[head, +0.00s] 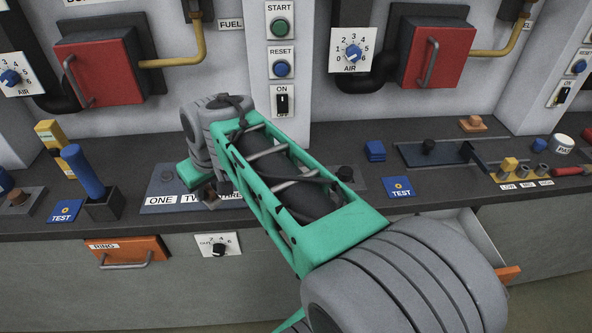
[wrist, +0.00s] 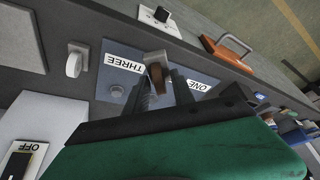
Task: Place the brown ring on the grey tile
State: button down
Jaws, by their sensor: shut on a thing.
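My gripper (wrist: 162,80) points down over the blue-grey plate (wrist: 207,82) with the labels ONE and THREE. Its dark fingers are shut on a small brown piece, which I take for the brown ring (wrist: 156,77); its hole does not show. A lighter grey piece (wrist: 155,58) lies right beside the brown piece; I cannot tell whether it is the grey tile or whether they touch. In the head view the plate (head: 163,183) shows left of my arm, and my gripper (head: 212,194) covers part of it near the label TWO.
An orange-fronted drawer (head: 125,251) labelled RING is below the counter. A blue stick in a dark holder (head: 105,206) stands left of the plate. A blue TEST card (head: 398,187) lies right of my arm. An open drawer (head: 483,238) juts out at right.

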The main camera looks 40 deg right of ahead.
jog(key=s+d+r+n+y+p, duration=0.1)
jog(key=s+d+r+n+p, duration=0.3)
jog(key=s+d, duration=0.45)
jog(key=s+d+r+n+y+p, duration=0.1)
jog(key=s+d+r+n+p, duration=0.15)
jog(key=s+d+r, duration=0.4)
jog(key=shift+m+g, duration=0.35)
jog(key=shift+g, duration=0.05)
jog(key=w+d+f, duration=0.2)
jog(key=d+f, duration=0.1)
jog(key=w+d+f+p, duration=0.1)
jog(key=w+d+f, duration=0.2)
jog(key=f, duration=0.1)
jog(key=w+d+f+p, duration=0.1)
jog(key=w+d+f, duration=0.1)
jog(key=d+f, duration=0.1)
jog(key=shift+w+f, duration=0.4)
jog(key=shift+f, duration=0.25)
notch_tip(320, 180, down, 3)
jog(key=shift+r+p, duration=0.1)
jog(key=shift+p, duration=0.25)
jog(key=shift+f+b, duration=0.3)
jog(key=shift+f, duration=0.05)
jog(key=c, duration=1.1)
grip_release()
jog(key=shift+r, duration=0.1)
jog(key=shift+o, duration=0.2)
